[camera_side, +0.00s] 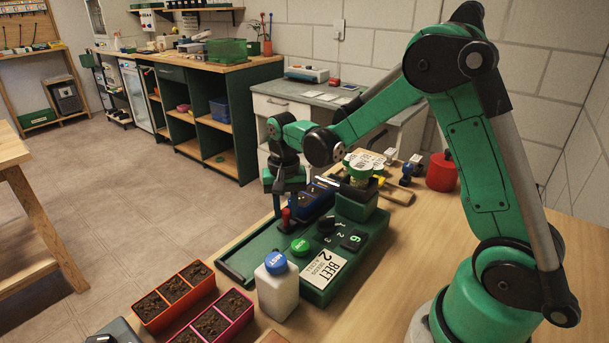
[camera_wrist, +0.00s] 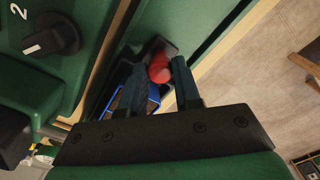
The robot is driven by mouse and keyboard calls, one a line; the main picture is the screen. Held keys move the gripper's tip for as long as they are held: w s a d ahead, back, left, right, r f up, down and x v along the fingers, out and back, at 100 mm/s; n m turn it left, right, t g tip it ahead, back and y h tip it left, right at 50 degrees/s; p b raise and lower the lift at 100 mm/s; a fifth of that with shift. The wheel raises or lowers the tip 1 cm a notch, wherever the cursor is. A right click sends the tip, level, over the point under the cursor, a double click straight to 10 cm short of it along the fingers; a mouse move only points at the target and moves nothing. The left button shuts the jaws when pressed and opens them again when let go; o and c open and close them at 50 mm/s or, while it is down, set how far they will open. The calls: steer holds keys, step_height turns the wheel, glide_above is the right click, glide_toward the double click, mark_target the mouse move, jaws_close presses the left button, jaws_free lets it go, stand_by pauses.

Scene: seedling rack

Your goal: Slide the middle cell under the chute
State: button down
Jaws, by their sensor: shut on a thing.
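The green seeding machine (camera_side: 375,238) stands on the bench, with a long channel (camera_side: 246,252) along its left side. A red knob (camera_side: 286,216) stands at the tray's near end. My gripper (camera_wrist: 160,72) is shut on the red knob (camera_wrist: 159,68), its fingers reaching down on both sides.
A white bottle with a blue cap (camera_side: 277,290) stands by the machine's near end. Orange (camera_side: 150,325) and magenta (camera_side: 247,318) trays of soil lie at front left. A red canister (camera_side: 441,172) stands behind. The channel's near end is clear.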

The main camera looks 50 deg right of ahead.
steer(key=shift+d, duration=0.35)
steer(key=c, duration=0.9)
jaws_free()
steer(key=shift+r, duration=2.85)
steer(key=shift+s+a+r, duration=0.1)
steer(key=shift+a+r, duration=0.05)
steer(key=s+a+r+n+t, duration=0.1)
steer(key=s+a+n+t, duration=0.1)
steer(key=s+n, duration=0.1)
steer(key=s+a+r+n+t, duration=0.1)
steer(key=s+a+n+t, duration=0.1)
steer(key=s+n, duration=0.1)
steer(key=s+a+r+n+t, duration=0.2)
steer(key=s+n+t, duration=0.1)
steer(key=shift+s+a+r, duration=0.1)
steer(key=shift+s+a, duration=0.15)
steer(key=shift+a, duration=0.05)
